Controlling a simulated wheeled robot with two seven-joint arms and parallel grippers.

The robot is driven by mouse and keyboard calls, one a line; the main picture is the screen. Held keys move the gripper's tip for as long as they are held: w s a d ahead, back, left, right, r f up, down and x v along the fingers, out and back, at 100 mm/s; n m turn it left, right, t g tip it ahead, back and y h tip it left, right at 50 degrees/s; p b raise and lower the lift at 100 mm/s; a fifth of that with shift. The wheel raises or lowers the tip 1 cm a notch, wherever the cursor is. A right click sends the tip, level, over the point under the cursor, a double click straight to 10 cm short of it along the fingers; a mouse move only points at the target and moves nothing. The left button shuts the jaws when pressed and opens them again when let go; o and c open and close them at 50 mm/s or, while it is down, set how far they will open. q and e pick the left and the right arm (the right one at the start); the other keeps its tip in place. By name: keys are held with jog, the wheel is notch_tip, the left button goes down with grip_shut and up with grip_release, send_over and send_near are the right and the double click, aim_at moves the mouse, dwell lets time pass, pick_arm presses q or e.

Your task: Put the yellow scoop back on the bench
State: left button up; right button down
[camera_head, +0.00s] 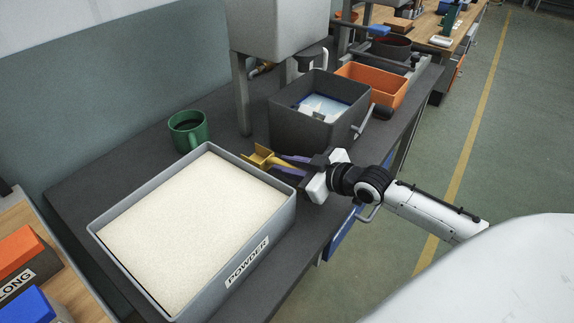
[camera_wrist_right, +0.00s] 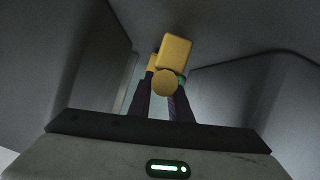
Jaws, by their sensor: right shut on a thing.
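The yellow scoop (camera_head: 259,157) is held by its handle in my right gripper (camera_head: 292,166). Its head points left, toward the back right corner of the powder box. In the right wrist view the yellow scoop (camera_wrist_right: 174,54) sits between the fingers of my right gripper (camera_wrist_right: 165,97), with the round end of its handle facing the camera. The dark bench (camera_head: 225,143) lies below; I cannot tell whether the scoop touches it. My left gripper is in neither view.
A grey box labelled POWDER (camera_head: 270,224), full of pale powder, stands at the front. A dark grey bin (camera_head: 303,127) stands behind the gripper, with an orange bin (camera_head: 375,84) beyond.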

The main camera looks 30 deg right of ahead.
jog(key=shift+f+b, duration=0.35)
jog(key=shift+f, duration=0.2)
jog(key=c, duration=1.5)
grip_release()
jog(key=shift+c, duration=0.2)
